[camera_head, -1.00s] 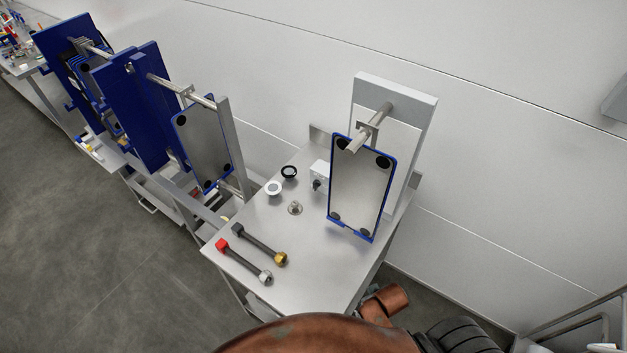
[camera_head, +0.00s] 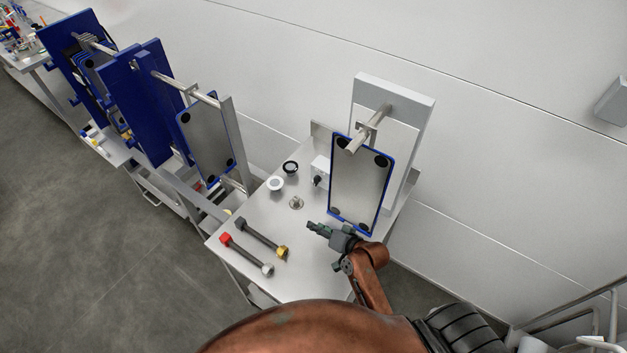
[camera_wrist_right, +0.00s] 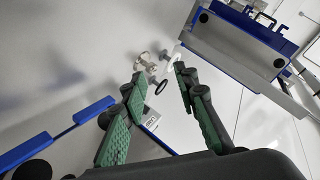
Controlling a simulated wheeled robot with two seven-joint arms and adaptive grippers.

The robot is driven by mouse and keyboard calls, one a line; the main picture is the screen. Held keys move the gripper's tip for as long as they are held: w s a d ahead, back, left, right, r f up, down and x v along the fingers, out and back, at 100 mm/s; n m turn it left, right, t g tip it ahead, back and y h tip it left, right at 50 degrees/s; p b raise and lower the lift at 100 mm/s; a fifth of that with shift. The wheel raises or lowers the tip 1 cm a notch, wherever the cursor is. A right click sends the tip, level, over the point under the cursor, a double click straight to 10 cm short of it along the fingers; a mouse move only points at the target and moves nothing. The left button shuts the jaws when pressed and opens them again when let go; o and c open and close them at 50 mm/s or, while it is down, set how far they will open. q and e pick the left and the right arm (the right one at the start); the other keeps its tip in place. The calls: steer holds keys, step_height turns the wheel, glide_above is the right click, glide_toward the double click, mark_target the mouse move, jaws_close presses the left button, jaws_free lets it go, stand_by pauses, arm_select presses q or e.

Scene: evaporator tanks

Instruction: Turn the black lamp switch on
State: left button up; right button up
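A small white box (camera_head: 321,166) with a black knob-like switch (camera_head: 318,181) on its front stands at the back of the steel table (camera_head: 255,215), left of the blue-framed plate. The switch is too small in the head view to tell its setting. A white labelled box (camera_wrist_right: 152,122) shows between the fingers in the right wrist view, partly hidden; I cannot make out the switch there. My right gripper (camera_head: 313,228) is over the table, in front of the box and apart from it. Its green fingers (camera_wrist_right: 160,74) are spread and empty. My left gripper is not in view.
A blue-framed plate (camera_head: 358,185) hangs close behind my right gripper. A white ring (camera_head: 275,184), a black ring (camera_head: 290,168) and a metal fitting (camera_head: 296,203) lie left of the box. Red-ended (camera_head: 246,254) and gold-ended (camera_head: 262,238) bars lie at the front left.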

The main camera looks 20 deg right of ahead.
steer(key=w+d+r+m+t+h, duration=0.3)
steer(key=w+r+m+t+h, duration=0.15)
steer(key=w+m, duration=0.7)
steer(key=w+d+r+m+t+h, duration=0.2)
steer(key=w+r+m+t+h, duration=0.3)
steer(key=w+m, duration=0.6)
steer(key=m+g+h, duration=0.6)
steer(key=m+g, duration=0.8)
steer(key=m, duration=0.5)
glide_toward(317, 180)
steer(key=w, duration=0.1)
steer(key=shift+m, duration=0.25)
steer(key=shift+r+x, duration=0.1)
steer(key=shift+x, duration=1.85)
steer(key=shift+r+x, duration=0.15)
steer(key=shift+x, duration=1.8)
steer(key=shift+d, duration=0.1)
steer(key=shift+c, duration=0.6)
jaws_close()
